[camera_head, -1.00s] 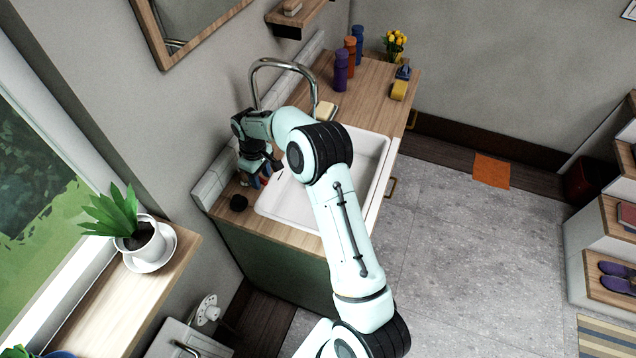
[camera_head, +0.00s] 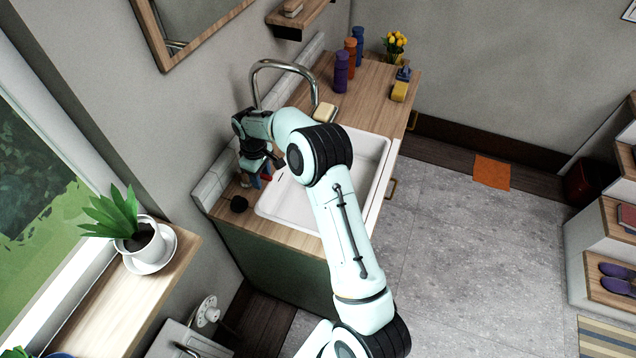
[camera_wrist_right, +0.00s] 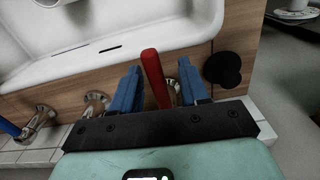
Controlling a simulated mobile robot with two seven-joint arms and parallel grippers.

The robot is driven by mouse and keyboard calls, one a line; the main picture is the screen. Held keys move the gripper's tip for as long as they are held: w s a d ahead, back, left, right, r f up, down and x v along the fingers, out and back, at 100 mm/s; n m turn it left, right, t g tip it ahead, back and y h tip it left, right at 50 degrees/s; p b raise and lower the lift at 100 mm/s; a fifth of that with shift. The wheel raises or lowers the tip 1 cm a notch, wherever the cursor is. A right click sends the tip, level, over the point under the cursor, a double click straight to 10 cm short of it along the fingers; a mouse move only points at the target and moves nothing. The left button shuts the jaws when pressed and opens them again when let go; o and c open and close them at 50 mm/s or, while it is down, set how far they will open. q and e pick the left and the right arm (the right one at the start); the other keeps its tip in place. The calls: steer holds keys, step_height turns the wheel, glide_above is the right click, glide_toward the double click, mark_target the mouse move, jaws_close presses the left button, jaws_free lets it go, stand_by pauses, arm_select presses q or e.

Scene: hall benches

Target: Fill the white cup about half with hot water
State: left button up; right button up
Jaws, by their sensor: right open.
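No white cup shows in either view. In the head view my right gripper (camera_head: 263,172) is over the back left corner of the white sink (camera_head: 290,207). In the right wrist view its blue fingers (camera_wrist_right: 160,88) are open, one on each side of a red tap handle (camera_wrist_right: 153,76). Gaps show between the handle and both fingers, so it is not gripped. A blue tap handle (camera_wrist_right: 9,127) is at the left edge of that view. The curved metal spout (camera_head: 285,66) stands behind the sink. My left gripper is not in view.
A black round object (camera_head: 238,203) lies on the counter beside the gripper; it shows right of the fingers in the wrist view (camera_wrist_right: 223,68). Yellowish soap (camera_head: 325,111) and several bottles (camera_head: 341,72) stand farther along the counter. A tiled ledge (camera_head: 211,184) runs along the wall.

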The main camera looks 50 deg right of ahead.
steer(key=shift+r, duration=3.4)
